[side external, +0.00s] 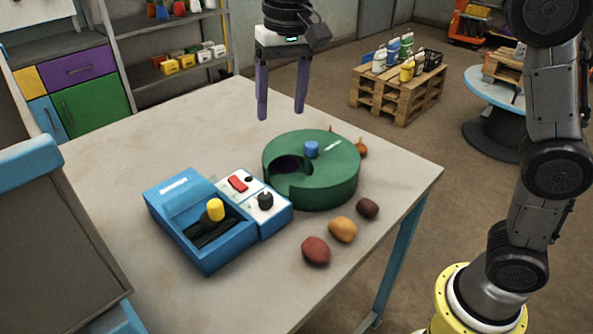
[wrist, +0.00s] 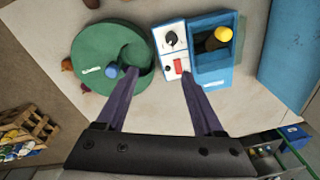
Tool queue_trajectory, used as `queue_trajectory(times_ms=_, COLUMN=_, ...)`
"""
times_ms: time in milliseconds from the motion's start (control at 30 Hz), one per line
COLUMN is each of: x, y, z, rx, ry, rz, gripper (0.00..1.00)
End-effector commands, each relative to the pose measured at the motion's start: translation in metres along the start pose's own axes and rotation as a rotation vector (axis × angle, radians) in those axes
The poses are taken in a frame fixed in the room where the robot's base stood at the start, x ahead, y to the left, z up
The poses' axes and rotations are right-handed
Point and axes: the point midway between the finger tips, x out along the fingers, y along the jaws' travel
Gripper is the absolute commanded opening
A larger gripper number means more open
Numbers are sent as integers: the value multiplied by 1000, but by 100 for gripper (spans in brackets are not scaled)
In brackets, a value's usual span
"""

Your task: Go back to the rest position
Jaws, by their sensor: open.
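My gripper (side external: 282,113) hangs above the table, behind and above the green round drum, with its two purple fingers apart and nothing between them. In the wrist view my gripper (wrist: 158,72) also shows open and empty. The green drum (side external: 330,185) has a blue knob (side external: 311,149) on top and a dark opening at its left side. Left of it stands a blue box (side external: 207,255) with a yellow-topped knob (side external: 215,209) in its open bay. Its white panel has a red switch (side external: 238,183) and a black knob (side external: 265,200).
The table (side external: 225,118) is mostly clear at the back and left. Sack-like lumps in red (side external: 316,250), orange (side external: 342,229) and brown (side external: 367,208) lie before the drum; small orange-brown ones (side external: 361,148) lie behind it. A grey panel with blue edges (side external: 50,235) stands at the left.

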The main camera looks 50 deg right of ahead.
Motion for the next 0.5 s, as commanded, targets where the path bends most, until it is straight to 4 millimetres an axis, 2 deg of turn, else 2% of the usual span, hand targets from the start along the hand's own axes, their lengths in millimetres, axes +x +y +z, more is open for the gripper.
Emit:
queue_trajectory(times_ms=33, x=-17, y=20, z=9, rx=26, ry=26, rz=-16, gripper=69)
queue_trajectory(times_ms=100, x=-32, y=45, z=23, rx=46, ry=59, rz=-34, gripper=69)
queue_trajectory(times_ms=200, x=-44, y=78, z=47, rx=52, ry=107, rz=-56, gripper=69)
queue_trajectory(times_ms=367, x=-45, y=125, z=90, rx=30, ry=191, rz=-82, gripper=69)
queue_trajectory(times_ms=500, x=-28, y=159, z=130, rx=-20, ry=267, rz=-91, gripper=69)
